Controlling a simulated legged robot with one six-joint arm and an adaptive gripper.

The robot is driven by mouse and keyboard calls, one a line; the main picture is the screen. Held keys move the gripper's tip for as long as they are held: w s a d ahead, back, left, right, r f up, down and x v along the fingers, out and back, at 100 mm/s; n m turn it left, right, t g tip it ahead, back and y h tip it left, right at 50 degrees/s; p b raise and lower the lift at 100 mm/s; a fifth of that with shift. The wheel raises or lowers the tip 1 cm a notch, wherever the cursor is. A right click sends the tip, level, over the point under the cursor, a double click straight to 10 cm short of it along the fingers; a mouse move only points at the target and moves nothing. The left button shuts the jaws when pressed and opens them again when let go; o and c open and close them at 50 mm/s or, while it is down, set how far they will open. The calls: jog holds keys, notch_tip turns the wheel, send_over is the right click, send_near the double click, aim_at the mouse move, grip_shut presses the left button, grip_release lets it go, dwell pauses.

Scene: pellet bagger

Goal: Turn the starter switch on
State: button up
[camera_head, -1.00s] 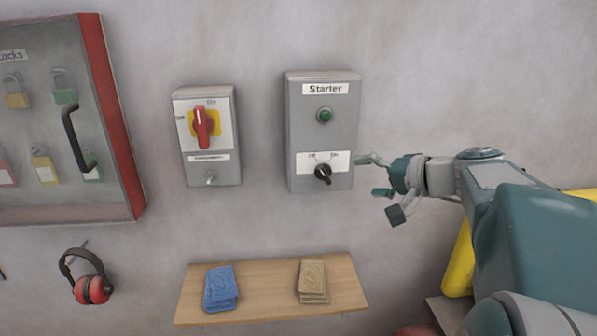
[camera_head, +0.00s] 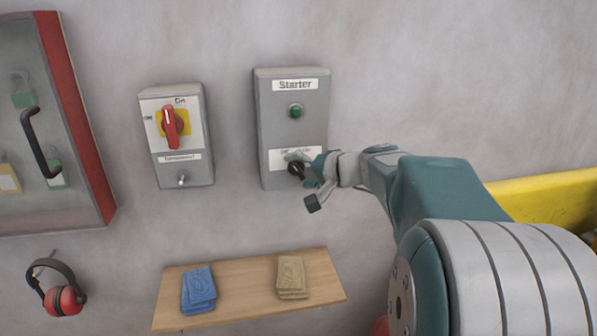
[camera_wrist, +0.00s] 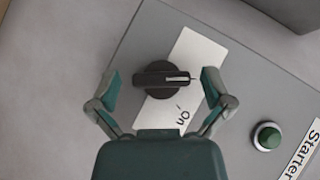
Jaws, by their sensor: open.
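The grey starter box (camera_head: 267,130) hangs on the wall with a "Starter" label and a green button (camera_head: 296,111). Its black rotary starter switch (camera_head: 296,170) sits low on the box by a white Off/On plate. In the wrist view the switch (camera_wrist: 162,79) lies between the two open fingers of my gripper (camera_wrist: 158,82), with a visible gap on each side. Its pale pointer line points to the right in that view, and "On" is printed below it. In the head view my gripper (camera_head: 306,180) is at the switch and partly covers the plate.
A grey box with a red and yellow rotary handle (camera_head: 171,128) is left of the starter. A padlock cabinet (camera_head: 92,130) and red earmuffs (camera_head: 62,300) are further left. A wooden shelf (camera_head: 240,286) with blue and tan cloths is below.

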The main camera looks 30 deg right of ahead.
jog(key=c, duration=1.1)
jog(key=shift+s+f, duration=0.1)
jog(key=m+t+y, duration=0.3)
jog(key=shift+f+m, duration=0.15)
jog(key=shift+m, duration=0.25)
jog(key=m+t, duration=0.4)
jog(key=m, duration=0.1)
jog(key=shift+f+t, duration=0.1)
jog(key=shift+t, duration=0.2)
